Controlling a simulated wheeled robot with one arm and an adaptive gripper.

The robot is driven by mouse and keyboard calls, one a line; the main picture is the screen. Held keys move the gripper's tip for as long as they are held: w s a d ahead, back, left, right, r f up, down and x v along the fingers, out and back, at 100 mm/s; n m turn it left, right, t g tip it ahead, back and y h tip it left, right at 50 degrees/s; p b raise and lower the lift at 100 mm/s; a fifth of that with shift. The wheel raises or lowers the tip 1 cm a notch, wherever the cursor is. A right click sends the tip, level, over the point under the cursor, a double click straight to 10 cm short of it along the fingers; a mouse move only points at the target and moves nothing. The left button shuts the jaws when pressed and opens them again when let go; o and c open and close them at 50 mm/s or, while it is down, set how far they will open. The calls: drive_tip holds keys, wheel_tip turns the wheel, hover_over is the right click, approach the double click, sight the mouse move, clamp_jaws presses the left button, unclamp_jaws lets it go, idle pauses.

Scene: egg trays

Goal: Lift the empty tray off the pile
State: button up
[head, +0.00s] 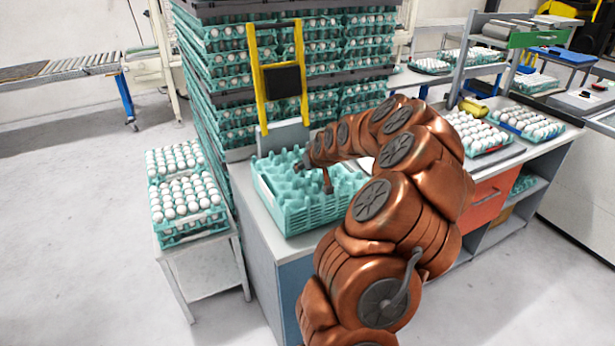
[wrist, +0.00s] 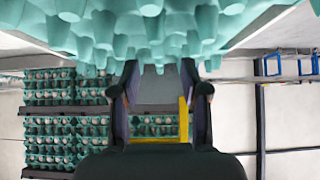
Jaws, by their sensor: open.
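A pile of empty turquoise egg trays (head: 312,213) sits on the counter in the head view, with the bumpy cups of the top tray (head: 280,172) bare of eggs. My gripper (head: 315,178) is over the middle to right part of the pile, its fingers apart and pointing away from my arm. In the wrist view, the tray cups (wrist: 150,25) fill the top of the picture, and my open gripper (wrist: 160,78) has its two dark fingers close to them. Nothing is between the fingers. I cannot tell whether they touch the tray.
Tall stacks of filled egg trays (head: 220,85) stand behind the pile, with a yellow frame (head: 258,85) close at its back. More egg trays (head: 185,197) stand on a low table to the left. Trays of eggs (head: 478,133) lie on the counter to the right.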

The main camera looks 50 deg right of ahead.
sight(308, 173)
drive_tip(key=shift+p+x, duration=0.95)
drive_tip(key=shift+x, duration=1)
drive_tip(key=shift+s+d, duration=0.1)
clamp_jaws()
